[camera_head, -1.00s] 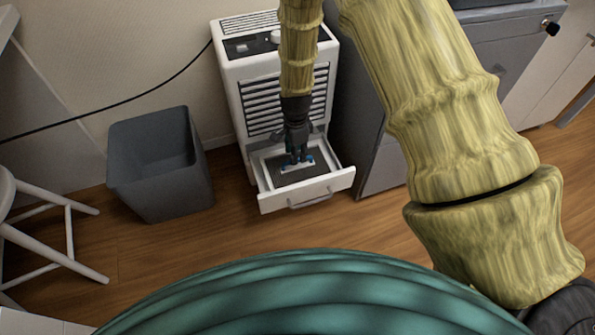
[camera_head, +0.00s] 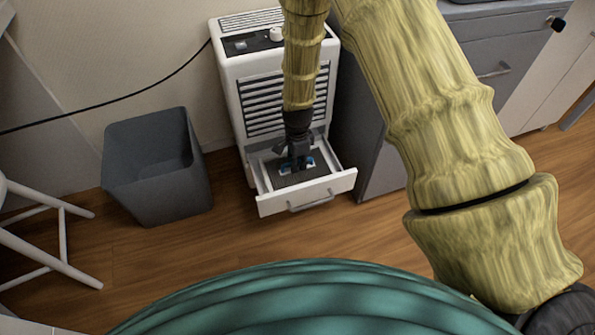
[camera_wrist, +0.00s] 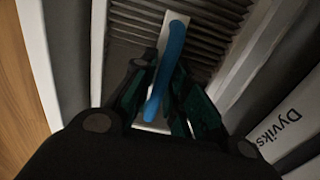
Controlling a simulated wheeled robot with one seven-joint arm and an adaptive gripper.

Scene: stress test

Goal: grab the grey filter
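The grey filter (camera_head: 300,178) is a ribbed panel in the pulled-out drawer of a white appliance. Its ribs also show in the wrist view (camera_wrist: 203,45). It has a white strip across it with a blue handle (camera_wrist: 172,50). My gripper (camera_head: 297,163) is down in the drawer, over the strip. In the wrist view my gripper's dark teal fingers (camera_wrist: 165,72) converge on the two sides of the blue handle and look shut on it. The contact at the fingertips is partly hidden. The filter appears to lie in the drawer.
The drawer (camera_head: 325,192) has raised white walls close around my gripper. The white appliance (camera_head: 258,95) rises behind. A grey bin (camera_head: 155,170) stands to the left and a grey cabinet (camera_head: 385,150) to the right. A white stool (camera_head: 50,250) is at far left.

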